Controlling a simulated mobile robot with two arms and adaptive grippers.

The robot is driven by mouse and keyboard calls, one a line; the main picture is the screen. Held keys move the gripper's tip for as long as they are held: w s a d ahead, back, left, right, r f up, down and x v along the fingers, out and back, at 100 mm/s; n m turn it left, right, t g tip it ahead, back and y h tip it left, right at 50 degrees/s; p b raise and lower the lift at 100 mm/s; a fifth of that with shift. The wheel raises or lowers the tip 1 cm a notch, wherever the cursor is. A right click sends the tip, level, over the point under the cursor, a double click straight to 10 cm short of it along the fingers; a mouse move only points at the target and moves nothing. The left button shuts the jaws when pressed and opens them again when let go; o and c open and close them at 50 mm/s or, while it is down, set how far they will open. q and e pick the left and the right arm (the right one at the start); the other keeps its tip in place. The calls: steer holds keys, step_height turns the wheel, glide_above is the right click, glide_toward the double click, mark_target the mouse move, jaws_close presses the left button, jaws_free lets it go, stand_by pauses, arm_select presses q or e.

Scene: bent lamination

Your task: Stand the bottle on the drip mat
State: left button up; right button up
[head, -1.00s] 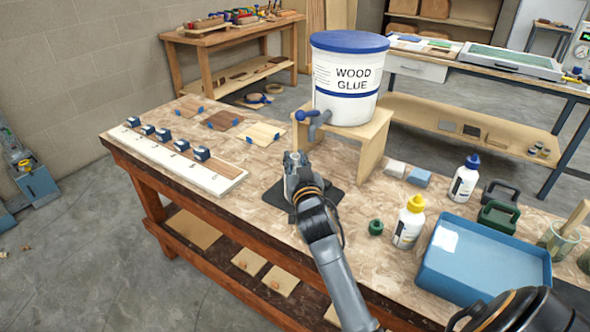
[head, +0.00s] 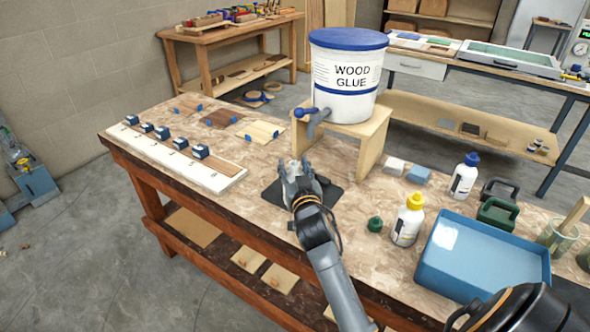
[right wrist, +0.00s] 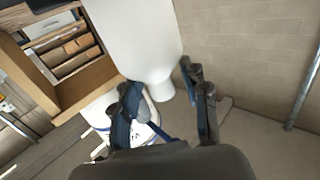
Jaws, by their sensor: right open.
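The dark drip mat (head: 331,196) lies flat on the bench under the glue tub's tap. My right gripper (head: 302,178) is over the mat, its fingers spread apart. Only a small pale part shows between the fingers in the head view. In the right wrist view a white bottle-like shape (right wrist: 135,40) narrows to a neck just beyond the open fingers (right wrist: 165,95). Its base is hidden, so I cannot tell whether it touches the mat. A white bottle with a yellow cap (head: 408,222) and one with a blue cap (head: 464,177) stand to the right. My left gripper is not in view.
The wood glue tub (head: 345,95) stands on a wooden stand (head: 372,150) just behind the mat, its blue tap reaching forward. A green cap (head: 375,224), a blue tray (head: 478,262) and sponges (head: 418,174) are to the right.

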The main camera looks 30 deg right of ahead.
steer(key=b+v, duration=0.1)
steer(key=v, duration=1.1)
steer(key=shift+r, duration=0.15)
